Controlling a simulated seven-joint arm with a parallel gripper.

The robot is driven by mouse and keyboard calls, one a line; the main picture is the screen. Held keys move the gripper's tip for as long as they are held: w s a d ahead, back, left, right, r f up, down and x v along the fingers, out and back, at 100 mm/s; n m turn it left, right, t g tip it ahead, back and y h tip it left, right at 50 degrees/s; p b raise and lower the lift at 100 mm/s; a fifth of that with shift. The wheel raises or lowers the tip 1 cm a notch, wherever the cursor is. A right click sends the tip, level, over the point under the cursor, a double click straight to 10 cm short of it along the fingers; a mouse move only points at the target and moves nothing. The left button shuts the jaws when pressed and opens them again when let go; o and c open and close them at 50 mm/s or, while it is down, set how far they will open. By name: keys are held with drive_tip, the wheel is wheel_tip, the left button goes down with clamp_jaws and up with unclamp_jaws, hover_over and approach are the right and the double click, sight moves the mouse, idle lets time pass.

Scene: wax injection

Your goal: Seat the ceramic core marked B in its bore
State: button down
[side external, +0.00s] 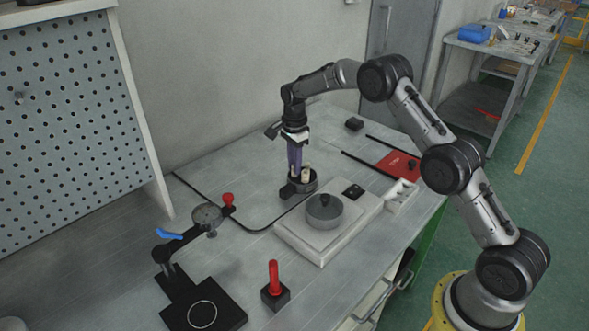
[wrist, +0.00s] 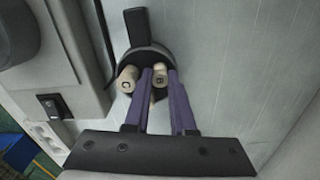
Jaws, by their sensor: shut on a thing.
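Pale cylindrical ceramic cores stand in a round dark holder (side external: 290,190) with a side handle. In the wrist view the holder (wrist: 152,48) has one core (wrist: 127,78) left of my fingers and another core (wrist: 159,77) between them. Both ends carry a small mark, too small to read, so I cannot tell which is B. My gripper (side external: 294,172), with purple fingers, points down into the holder. In the wrist view my gripper (wrist: 160,72) is shut on the core between its fingers. The lower part of that core is hidden. I cannot make out the bore.
A black clamp stand (side external: 205,305) and a red-handled block (side external: 275,290) are at the front. A red mat (side external: 398,166) lies at the right. The back left bench is clear.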

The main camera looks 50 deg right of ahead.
sight(403, 179)
drive_tip(key=shift+r, duration=0.4)
wheel_tip(403, 179, up, 2)
drive_tip(key=shift+r, duration=0.1)
drive_tip(key=s+a+r, duration=0.2)
drive_tip(key=s+r, duration=0.8)
drive_tip(key=s, duration=0.4)
drive_tip(key=s+d, duration=0.4)
drive_tip(key=s, duration=0.8)
drive_tip(key=s+d, duration=0.4)
drive_tip(key=s, duration=0.8)
drive_tip(key=shift+w+d+f, duration=1.6)
drive_tip(key=shift+w+f, duration=0.25)
drive_tip(key=shift+f, duration=0.3)
drive_tip(key=shift+w+d+f, duration=1.55)
drive_tip(key=shift+w+f, duration=0.25)
drive_tip(key=shift+f, duration=0.3)
drive_tip(key=shift+w+d+f, duration=1.6)
drive_tip(key=shift+w+f, duration=0.25)
drive_tip(key=shift+f, duration=0.3)
